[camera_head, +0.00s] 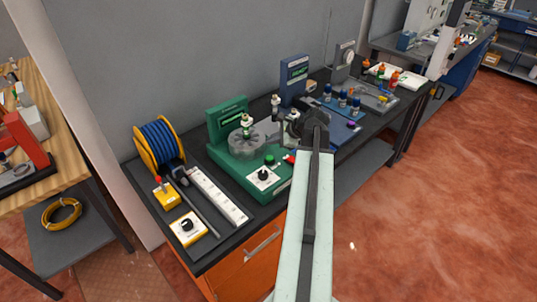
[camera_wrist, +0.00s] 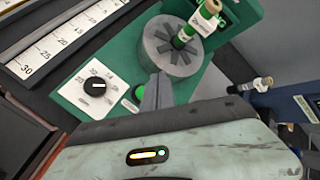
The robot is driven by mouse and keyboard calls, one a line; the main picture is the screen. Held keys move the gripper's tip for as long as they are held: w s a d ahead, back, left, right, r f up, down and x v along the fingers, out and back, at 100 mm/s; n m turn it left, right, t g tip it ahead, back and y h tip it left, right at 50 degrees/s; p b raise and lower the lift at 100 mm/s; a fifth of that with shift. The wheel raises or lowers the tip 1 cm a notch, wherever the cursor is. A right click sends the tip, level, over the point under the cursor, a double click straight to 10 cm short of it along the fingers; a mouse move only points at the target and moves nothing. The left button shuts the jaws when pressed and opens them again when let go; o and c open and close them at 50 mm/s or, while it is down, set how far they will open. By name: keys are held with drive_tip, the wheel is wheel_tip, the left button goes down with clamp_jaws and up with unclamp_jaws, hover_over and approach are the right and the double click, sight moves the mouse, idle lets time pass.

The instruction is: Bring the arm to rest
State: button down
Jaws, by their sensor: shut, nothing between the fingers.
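My arm reaches up from the bottom of the head view over the front of the workbench. My gripper (camera_wrist: 157,92) shows in the wrist view with its grey fingers closed together and nothing between them. It is above the green machine (camera_wrist: 112,60), close to its green button (camera_wrist: 132,96) and its grey slotted turntable (camera_wrist: 165,57). I cannot tell whether it touches either. A green-labelled vial (camera_wrist: 194,27) stands in the turntable. In the head view the gripper end is dark and partly hidden by my arm, beside the green machine (camera_head: 222,155).
A blue hose reel (camera_head: 159,143), a white ruler strip (camera_head: 218,196) and a yellow box with a black knob (camera_head: 188,229) stand at the left of the bench. A blue station (camera_head: 293,80) with several blue-capped bottles is to the right. The red floor in front is open.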

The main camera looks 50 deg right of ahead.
idle(0.7)
drive_tip(key=shift+w+a, duration=0.15)
drive_tip(key=w+a+f+n+g+y, duration=0.1)
drive_tip(key=w+a+n, duration=0.3)
drive_tip(key=a, duration=0.7)
drive_tip(key=w+a+f+n+g+y, duration=0.1)
drive_tip(key=w+a, duration=0.4)
drive_tip(key=a, duration=0.6)
drive_tip(key=w+a+n+g+y, duration=0.1)
drive_tip(key=w+a+n+y, duration=0.3)
drive_tip(key=a, duration=0.7)
drive_tip(key=s+a+f+n+g+h, duration=0.2)
drive_tip(key=a+n, duration=0.2)
drive_tip(key=a, duration=0.5)
drive_tip(key=s+a+f+n+g+h, duration=0.2)
drive_tip(key=s+a+n, duration=0.15)
drive_tip(key=a, duration=0.55)
drive_tip(key=s+d+f+n+g+h, duration=0.1)
drive_tip(key=s+d+n+g+h, duration=0.1)
drive_tip(key=n, duration=0.7)
drive_tip(key=shift+s+d+f+h, duration=0.15)
drive_tip(key=shift+s+d+h, duration=0.45)
drive_tip(key=shift+s+d, duration=0.6)
